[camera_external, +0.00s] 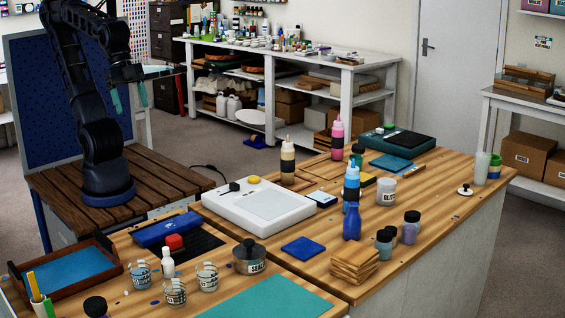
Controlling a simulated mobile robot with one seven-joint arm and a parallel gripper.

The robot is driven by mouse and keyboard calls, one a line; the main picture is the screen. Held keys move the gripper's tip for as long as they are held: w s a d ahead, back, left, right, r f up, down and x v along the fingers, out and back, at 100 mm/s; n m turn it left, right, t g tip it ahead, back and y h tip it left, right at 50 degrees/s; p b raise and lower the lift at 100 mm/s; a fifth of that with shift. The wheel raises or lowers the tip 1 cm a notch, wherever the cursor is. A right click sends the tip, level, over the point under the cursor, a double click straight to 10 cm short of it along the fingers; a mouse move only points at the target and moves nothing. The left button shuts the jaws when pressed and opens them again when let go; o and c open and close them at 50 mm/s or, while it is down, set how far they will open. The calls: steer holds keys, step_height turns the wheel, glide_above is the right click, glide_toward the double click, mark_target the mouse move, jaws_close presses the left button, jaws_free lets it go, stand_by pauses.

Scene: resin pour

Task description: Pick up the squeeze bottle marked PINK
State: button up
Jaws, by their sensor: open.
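A dark blue bottle (352,222) stands in front of the light blue one. A white jar (386,190) and a dark-lidded jar (356,156) stand near the bottles. A white slab-like device (258,205) lies left of them. A black-and-green case (397,143) lies behind, right of the pink bottle.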

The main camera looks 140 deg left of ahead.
steer(key=w+a+r+n+g, duration=0.1)
steer(key=w+a+r+n, duration=0.25)
steer(key=w+a, duration=0.4)
steer(key=w+a+r+n+g, duration=0.1)
steer(key=w+a+r+n, duration=0.1)
steer(key=w+a+r, duration=0.4)
steer(key=w+a+f+n, duration=0.15)
steer(key=w+a, duration=0.25)
steer(key=a, duration=0.4)
steer(key=w+a+f+n+y, duration=0.1)
steer(key=w+a+n, duration=0.15)
steer(key=a, duration=0.45)
steer(key=w+a+f+n, duration=0.1)
steer(key=w+a, duration=0.3)
steer(key=a, duration=0.4)
steer(key=n+g+h, duration=0.1)
steer(key=n+g, duration=0.2)
steer(key=n, duration=0.5)
glide_above(338, 121)
steer(key=f, duration=1.9)
steer(key=shift+s+a+f, duration=0.2)
steer(key=shift+a+f, duration=0.1)
steer(key=shift+a, duration=0.1)
steer(key=shift+s+a+f, duration=0.1)
steer(key=shift+f, duration=0.4)
steer(key=f, duration=1)
steer(key=shift+d, duration=0.25)
steer(key=shift+w, duration=0.2)
steer(key=c, duration=1.5)
steer(key=shift+r, duration=0.15)
